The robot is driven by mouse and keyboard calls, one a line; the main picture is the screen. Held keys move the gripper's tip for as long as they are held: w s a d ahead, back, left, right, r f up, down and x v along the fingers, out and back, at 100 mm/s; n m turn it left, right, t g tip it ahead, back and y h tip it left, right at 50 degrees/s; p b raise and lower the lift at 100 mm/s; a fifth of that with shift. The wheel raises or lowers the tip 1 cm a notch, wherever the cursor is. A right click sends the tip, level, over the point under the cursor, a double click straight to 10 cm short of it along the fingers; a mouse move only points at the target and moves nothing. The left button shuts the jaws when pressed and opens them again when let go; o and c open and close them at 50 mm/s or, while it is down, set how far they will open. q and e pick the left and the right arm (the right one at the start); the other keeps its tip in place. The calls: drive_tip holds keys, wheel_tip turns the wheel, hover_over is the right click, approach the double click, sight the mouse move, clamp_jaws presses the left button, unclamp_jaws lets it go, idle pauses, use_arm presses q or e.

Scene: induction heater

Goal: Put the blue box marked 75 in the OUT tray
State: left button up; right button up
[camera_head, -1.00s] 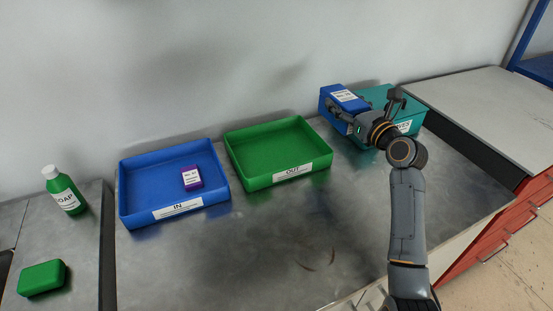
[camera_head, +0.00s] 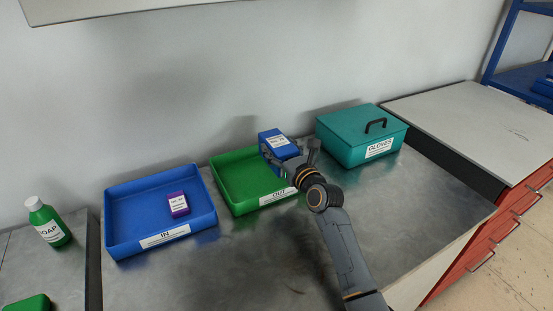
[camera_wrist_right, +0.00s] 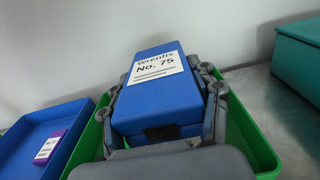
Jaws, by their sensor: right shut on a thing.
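The blue box marked No. 75 (camera_wrist_right: 155,97) is held between the fingers of my right gripper (camera_wrist_right: 165,125). In the head view the blue box (camera_head: 281,147) is over the right part of the green OUT tray (camera_head: 228,197). The OUT tray also shows under and around the box in the right wrist view (camera_wrist_right: 257,146). I cannot tell whether the box touches the tray. My right gripper (camera_head: 292,162) is shut on the box, its arm coming from the lower right. My left gripper is not in view.
The blue IN tray (camera_head: 125,242) stands left of the OUT tray and holds a purple box (camera_head: 178,204). A teal GLOVES box (camera_head: 345,137) with a lid handle stands to the right. A green soap bottle (camera_head: 50,225) is at far left. The bench front is clear.

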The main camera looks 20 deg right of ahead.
drive_tip(key=f, duration=0.3)
drive_tip(key=shift+a, duration=0.4)
drive_tip(key=shift+w+d+f, duration=0.1)
drive_tip(key=shift+f, duration=0.3)
drive_tip(key=shift+f+b, duration=0.45)
drive_tip(key=shift+f, duration=0.15)
drive_tip(key=o, duration=1.7)
drive_tip(key=shift+c, duration=0.2)
